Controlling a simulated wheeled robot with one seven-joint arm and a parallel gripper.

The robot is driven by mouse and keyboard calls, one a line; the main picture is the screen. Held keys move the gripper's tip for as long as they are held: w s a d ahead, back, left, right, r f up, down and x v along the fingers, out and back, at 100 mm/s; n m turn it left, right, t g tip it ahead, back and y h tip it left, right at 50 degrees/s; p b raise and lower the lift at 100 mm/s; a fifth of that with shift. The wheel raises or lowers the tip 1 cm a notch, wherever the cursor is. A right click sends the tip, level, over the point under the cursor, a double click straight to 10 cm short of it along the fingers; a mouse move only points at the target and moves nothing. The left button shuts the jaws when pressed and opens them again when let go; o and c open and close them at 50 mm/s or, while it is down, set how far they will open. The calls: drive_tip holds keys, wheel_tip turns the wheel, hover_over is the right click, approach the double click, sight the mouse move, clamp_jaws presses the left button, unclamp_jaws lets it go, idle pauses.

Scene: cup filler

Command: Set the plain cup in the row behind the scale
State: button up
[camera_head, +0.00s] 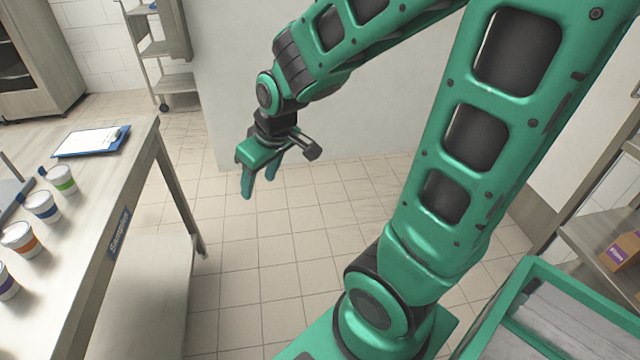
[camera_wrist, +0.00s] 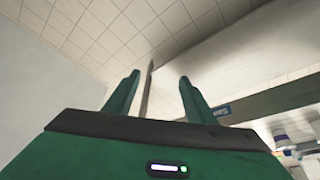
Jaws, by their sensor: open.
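Several white cups stand in a row along the left table (camera_head: 135,165), cut off by the picture's left edge. I cannot pick out a plain cup or a scale for certain. My gripper (camera_head: 259,187) hangs open and empty over the tiled floor, to the right of the table and apart from the cups. In the wrist view my gripper's fingers (camera_wrist: 160,77) are spread with nothing between them. Some cups (camera_wrist: 282,141) show small at that view's lower right.
A blue clipboard (camera_head: 92,142) with paper lies at the table's far end. A "Samples" label (camera_head: 119,231) is on the table's edge. A green-rimmed bin (camera_head: 532,262) stands at lower right, near a shelf with a cardboard box (camera_head: 624,250). The floor under my gripper is clear.

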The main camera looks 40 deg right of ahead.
drive_tip(key=s+d+r+m+g, duration=0.2)
drive_tip(key=s+d+m, duration=0.2)
drive_tip(key=s, duration=0.6)
drive_tip(key=s+d+r+m+g, duration=0.2)
drive_tip(key=s+d+m, duration=0.2)
drive_tip(key=s+d, duration=0.3)
drive_tip(key=s, duration=0.3)
drive_tip(key=shift+d+m+g+h, duration=0.25)
drive_tip(key=shift+m+g+h, duration=0.05)
drive_tip(key=shift+m, duration=0.1)
